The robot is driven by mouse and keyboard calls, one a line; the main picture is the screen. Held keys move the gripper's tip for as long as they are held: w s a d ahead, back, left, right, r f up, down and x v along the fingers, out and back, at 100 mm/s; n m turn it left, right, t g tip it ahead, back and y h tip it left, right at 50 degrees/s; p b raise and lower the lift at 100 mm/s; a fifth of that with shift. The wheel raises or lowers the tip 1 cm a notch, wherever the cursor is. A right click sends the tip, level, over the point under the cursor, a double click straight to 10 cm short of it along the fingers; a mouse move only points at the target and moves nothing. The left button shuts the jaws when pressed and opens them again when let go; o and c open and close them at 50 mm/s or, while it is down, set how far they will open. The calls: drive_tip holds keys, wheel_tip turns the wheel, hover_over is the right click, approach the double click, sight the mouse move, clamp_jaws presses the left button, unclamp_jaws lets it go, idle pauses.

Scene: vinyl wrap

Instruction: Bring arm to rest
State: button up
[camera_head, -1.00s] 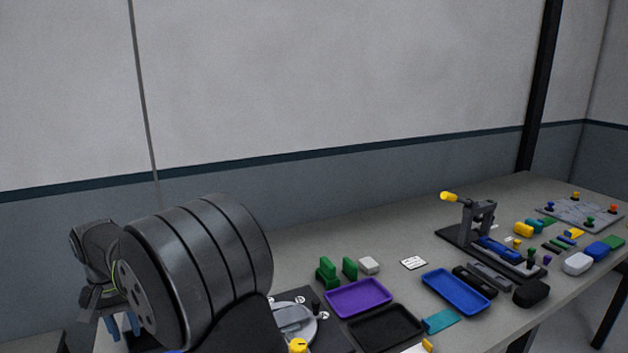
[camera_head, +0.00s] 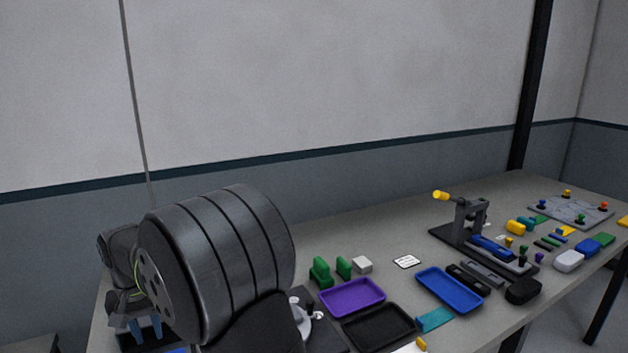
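My gripper (camera_head: 146,329) hangs at the lower left, pointing down, partly behind my large dark ribbed arm link. Its two blue fingers stand apart with a gap between them, and I see nothing held there. The fingertips are near the left end of the grey table (camera_head: 350,243), over or beside a dark item; their exact height above it I cannot tell. My arm covers much of the table's left part.
A purple tray (camera_head: 352,297), a black tray (camera_head: 379,327) and a blue tray (camera_head: 449,289) lie right of my arm. A lever press with a yellow handle (camera_head: 441,196) stands farther right, among several small parts. The table's back strip is mostly clear.

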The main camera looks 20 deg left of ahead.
drive_tip(key=w+d+r, duration=0.4)
drive_tip(key=d, duration=0.1)
drive_tip(key=s+d+f, duration=0.1)
drive_tip(key=s+d, duration=0.4)
drive_tip(key=d, duration=0.4)
drive_tip(key=s+d+f, duration=0.2)
drive_tip(key=s+d, duration=0.3)
drive_tip(key=d, duration=0.4)
drive_tip(key=s+a+f, duration=0.3)
drive_tip(key=s+a, duration=0.1)
drive_tip(key=a, duration=0.1)
drive_tip(key=shift+f, duration=0.35)
drive_tip(key=shift+s+d, duration=0.1)
drive_tip(key=shift+c, duration=0.5)
